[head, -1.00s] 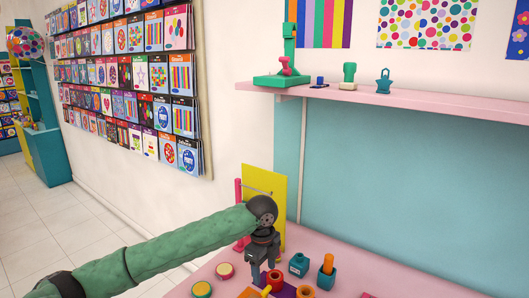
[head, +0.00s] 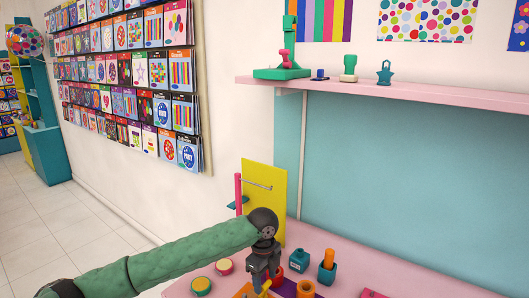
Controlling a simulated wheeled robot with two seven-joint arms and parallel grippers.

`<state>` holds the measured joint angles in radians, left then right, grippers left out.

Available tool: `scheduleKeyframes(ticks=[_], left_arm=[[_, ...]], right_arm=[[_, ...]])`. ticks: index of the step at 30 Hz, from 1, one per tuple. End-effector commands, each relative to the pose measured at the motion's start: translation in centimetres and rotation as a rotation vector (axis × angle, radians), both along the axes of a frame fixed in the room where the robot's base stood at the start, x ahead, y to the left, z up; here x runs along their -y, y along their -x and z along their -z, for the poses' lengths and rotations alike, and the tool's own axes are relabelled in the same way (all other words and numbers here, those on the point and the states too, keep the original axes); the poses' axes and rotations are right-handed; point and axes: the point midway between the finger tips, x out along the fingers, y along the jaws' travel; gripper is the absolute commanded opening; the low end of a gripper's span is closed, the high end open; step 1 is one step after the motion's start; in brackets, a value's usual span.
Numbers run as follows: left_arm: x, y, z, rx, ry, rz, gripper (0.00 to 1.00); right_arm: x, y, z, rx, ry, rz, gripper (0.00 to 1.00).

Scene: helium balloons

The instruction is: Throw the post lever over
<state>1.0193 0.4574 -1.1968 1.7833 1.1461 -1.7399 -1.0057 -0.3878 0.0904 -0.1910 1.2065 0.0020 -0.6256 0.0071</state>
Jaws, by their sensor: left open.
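I cannot tell for certain which part is the post lever. A small yellow bar (head: 265,286) stands up at the front of the pink table, right at my left gripper's fingertips. An orange piece (head: 243,291) lies beside it, cut by the picture's lower edge. My left gripper (head: 263,278) points down and is open. Its fingers partly hide the yellow bar, so I cannot tell whether they touch it. Behind the arm, a pink post (head: 238,190) with a teal piece (head: 238,203) stands by a yellow panel (head: 271,180). My right gripper is not in view.
A teal bottle (head: 300,259), a teal holder with an orange stick (head: 327,267) and a red-orange ring piece (head: 306,289) stand close right of the gripper. A pink shelf (head: 420,94) runs above. The right tabletop looks clearer.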

Motion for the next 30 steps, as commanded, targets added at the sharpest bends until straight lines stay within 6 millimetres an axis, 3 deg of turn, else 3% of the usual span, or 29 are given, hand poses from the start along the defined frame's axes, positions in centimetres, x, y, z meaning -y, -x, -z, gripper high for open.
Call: scheduleKeyframes(ticks=[6, 12, 30], left_arm=[[0.0, 0.0, 0.0, 0.000, 0.000, 0.000, 0.56], [0.0, 0.0, 0.0, 0.000, 0.000, 0.000, 0.17], [1.2, 1.0, 0.5, -0.002, 0.000, 0.001, 0.16]], right_arm=[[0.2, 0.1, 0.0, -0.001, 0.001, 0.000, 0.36], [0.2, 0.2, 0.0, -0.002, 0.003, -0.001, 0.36], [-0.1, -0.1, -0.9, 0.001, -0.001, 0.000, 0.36]])
